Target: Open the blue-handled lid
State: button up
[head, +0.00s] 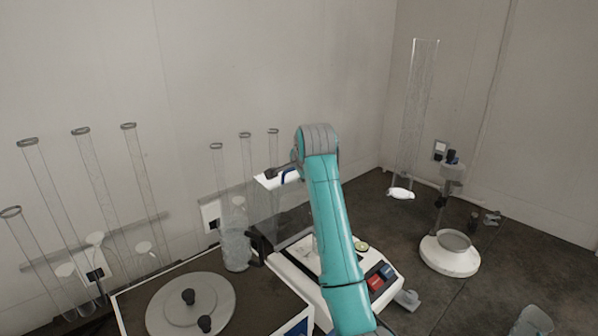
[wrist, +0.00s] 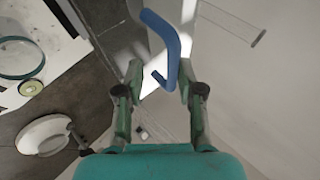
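The blue handle (wrist: 170,45) is a bent bar and shows between the two fingers of my gripper (wrist: 160,78) in the wrist view. The fingers stand apart with a visible gap, and I cannot tell whether either touches the handle. In the head view the blue handle (head: 291,176) is small, by a white lid part (head: 268,181) at the top of the machine (head: 301,262). My gripper (head: 282,172) is there too, small and mostly hidden behind my teal arm. The lid's exact angle is hard to tell.
The white machine base carries red and blue buttons. Tall glass cylinders (head: 95,180) stand at the left by the wall. A round grey plate (head: 190,304) with black knobs is at the front left.

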jog(key=shift+s, duration=0.1)
jog(key=v, duration=1.2)
